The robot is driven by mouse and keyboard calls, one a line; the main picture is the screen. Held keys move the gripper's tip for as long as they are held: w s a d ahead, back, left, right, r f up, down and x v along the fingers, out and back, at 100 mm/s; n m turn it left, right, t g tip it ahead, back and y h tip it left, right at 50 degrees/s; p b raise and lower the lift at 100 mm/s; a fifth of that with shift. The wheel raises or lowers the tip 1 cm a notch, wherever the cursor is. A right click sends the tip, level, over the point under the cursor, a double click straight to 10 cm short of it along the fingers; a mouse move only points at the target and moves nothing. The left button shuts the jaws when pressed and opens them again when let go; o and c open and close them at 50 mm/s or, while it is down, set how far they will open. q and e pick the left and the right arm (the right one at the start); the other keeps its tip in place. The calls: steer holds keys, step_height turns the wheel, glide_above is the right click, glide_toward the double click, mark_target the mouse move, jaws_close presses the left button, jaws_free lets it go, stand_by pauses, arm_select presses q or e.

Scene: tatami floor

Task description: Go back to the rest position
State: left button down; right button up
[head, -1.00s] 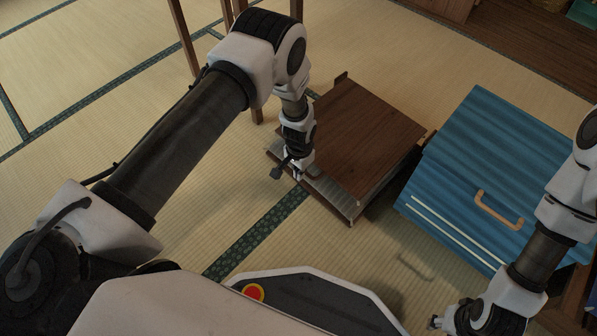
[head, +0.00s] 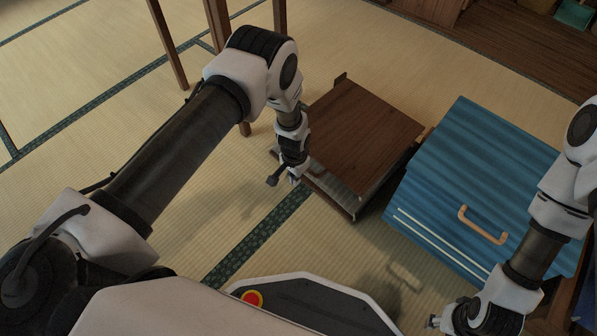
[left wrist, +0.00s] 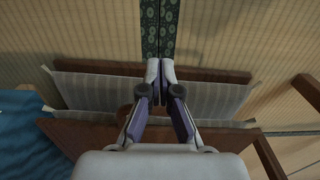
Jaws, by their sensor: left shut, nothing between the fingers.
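My left gripper (head: 294,180) points down beside the near left edge of a low brown wooden piece of furniture (head: 365,130). In the left wrist view its two fingertips (left wrist: 160,72) meet with nothing between them. They appear in front of the wooden edge and a pale ribbed panel (left wrist: 215,98); I cannot tell whether they touch it. My right gripper (head: 436,322) is at the bottom right of the head view, low in front of the blue chest. Its fingers are small and partly cut off, so their opening is unclear.
A blue chest (head: 480,170) with a tan handle (head: 483,226) stands to the right, close to my right arm. Wooden legs (head: 168,50) stand behind my left arm. Tatami floor (head: 90,140) is clear at the left.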

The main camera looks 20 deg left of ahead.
arm_select(q)
step_height(320, 180, up, 10)
steer(key=p, duration=0.4)
steer(key=shift+s+p, duration=0.2)
steer(key=shift+p, duration=0.1)
